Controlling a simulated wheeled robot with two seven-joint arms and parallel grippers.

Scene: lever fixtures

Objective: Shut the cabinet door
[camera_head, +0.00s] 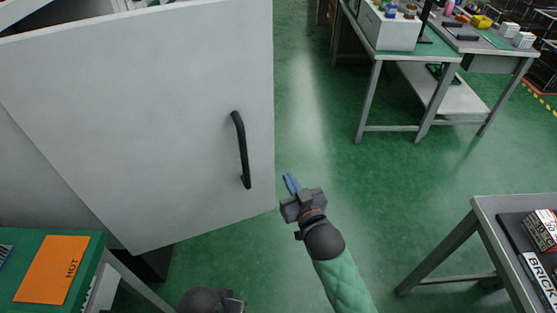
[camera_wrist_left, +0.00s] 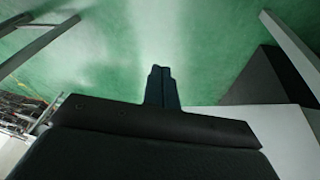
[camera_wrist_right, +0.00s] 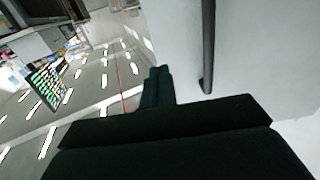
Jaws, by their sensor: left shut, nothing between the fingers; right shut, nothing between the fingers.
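The cabinet door (camera_head: 150,120) is a large pale grey panel filling the left of the head view. It stands swung out over the floor, its handle face toward me. A black bar handle (camera_head: 241,150) runs upright near its right edge. My right gripper (camera_head: 291,184) is shut and empty, just right of the door's free edge and apart from the handle. In the right wrist view its closed fingers (camera_wrist_right: 158,86) are left of the handle (camera_wrist_right: 208,45) and door (camera_wrist_right: 255,50). My left gripper's closed, empty fingers (camera_wrist_left: 161,86) show over green floor in the left wrist view.
A green-topped table with an orange HOT sheet (camera_head: 53,269) stands at lower left, near the door's bottom. A metal table (camera_head: 490,213) with boxes is at lower right. Workbenches (camera_head: 420,52) stand at the back right. Green floor (camera_head: 330,130) between is clear.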

